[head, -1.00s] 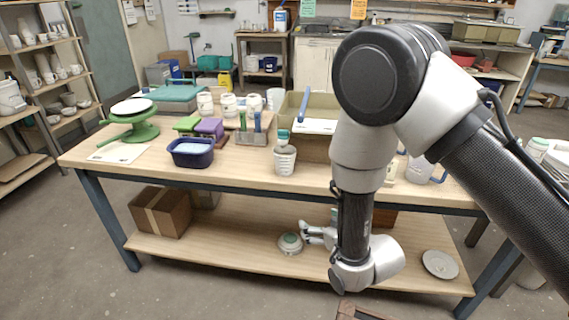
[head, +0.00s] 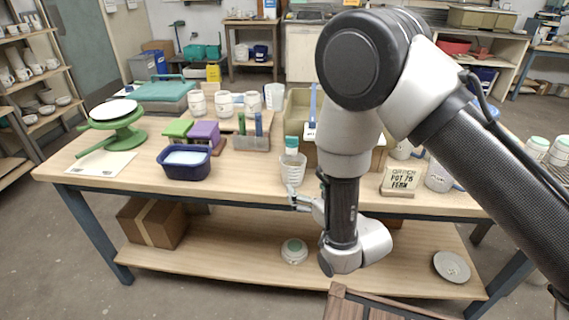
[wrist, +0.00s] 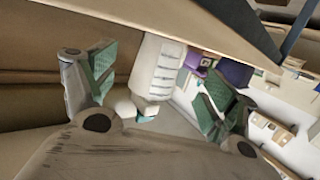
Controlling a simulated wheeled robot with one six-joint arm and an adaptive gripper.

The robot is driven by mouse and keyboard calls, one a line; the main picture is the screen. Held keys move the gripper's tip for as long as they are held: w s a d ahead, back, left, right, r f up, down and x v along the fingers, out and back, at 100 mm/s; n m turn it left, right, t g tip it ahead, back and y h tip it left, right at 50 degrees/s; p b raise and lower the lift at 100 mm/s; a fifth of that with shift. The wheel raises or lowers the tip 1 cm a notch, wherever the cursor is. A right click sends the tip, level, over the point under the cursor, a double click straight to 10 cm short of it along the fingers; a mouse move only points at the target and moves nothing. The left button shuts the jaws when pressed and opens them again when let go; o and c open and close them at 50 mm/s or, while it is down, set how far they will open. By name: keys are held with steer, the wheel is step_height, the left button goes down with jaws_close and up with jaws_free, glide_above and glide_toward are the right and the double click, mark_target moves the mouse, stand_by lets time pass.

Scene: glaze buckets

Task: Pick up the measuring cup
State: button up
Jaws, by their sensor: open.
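The measuring cup (head: 291,173) is a pale, see-through cup with marks on its side. It stands upright near the front edge of the workbench in the head view. A jar with a teal lid (head: 291,143) shows directly behind it. My gripper (head: 300,198) is just below and in front of the cup in that view, partly hidden by my arm. In the wrist view my gripper (wrist: 155,92) is open, with green-padded fingers wide apart. A white ribbed cup shape (wrist: 160,65) appears between the fingers, with teal parts below it. I cannot tell whether either finger touches it.
A navy tub (head: 185,165) and green and purple blocks (head: 204,133) are left of the cup. A lettered plaque (head: 402,179) and a handled pitcher (head: 438,178) are to the right. The workbench (head: 240,183) has bare wood left of the cup. A round container (head: 294,251) sits on the lower shelf.

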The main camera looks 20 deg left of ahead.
mark_target(293, 171)
steer(key=x, duration=0.9)
steer(key=shift+a+r, duration=0.1)
steer(key=shift+r, duration=0.3)
steer(key=c, duration=1.3)
steer(key=shift+r, duration=0.15)
steer(key=shift+r, duration=0.2)
